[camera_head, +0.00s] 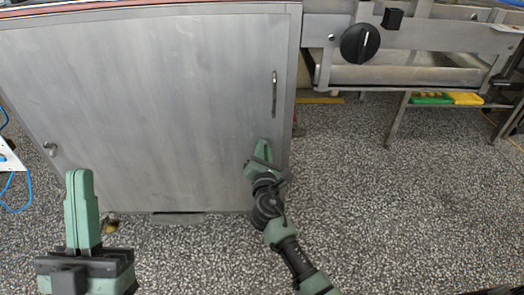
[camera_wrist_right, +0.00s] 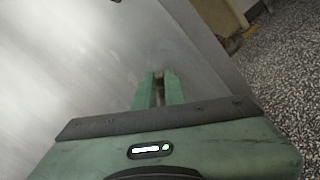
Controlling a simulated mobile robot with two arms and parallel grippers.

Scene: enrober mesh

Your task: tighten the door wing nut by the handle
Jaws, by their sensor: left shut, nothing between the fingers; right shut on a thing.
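The brushed-steel door (camera_head: 150,95) is shut on the front of the cabinet, with its slim vertical handle (camera_head: 274,93) near the right edge. My right gripper (camera_head: 263,146) is at the door face below the handle. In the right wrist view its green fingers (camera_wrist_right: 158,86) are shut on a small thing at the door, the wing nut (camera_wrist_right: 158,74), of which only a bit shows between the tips. The head view hides it behind the fingers. My left gripper (camera_head: 79,178) is shut and empty, pointing up in front of the door's lower left.
Another small metal fitting (camera_head: 50,148) sits on the door's left side. A steel machine frame with a black knob (camera_head: 360,43) stands at the right. Green and yellow items (camera_head: 448,98) lie on a low shelf. Speckled floor (camera_head: 400,210) is open at right.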

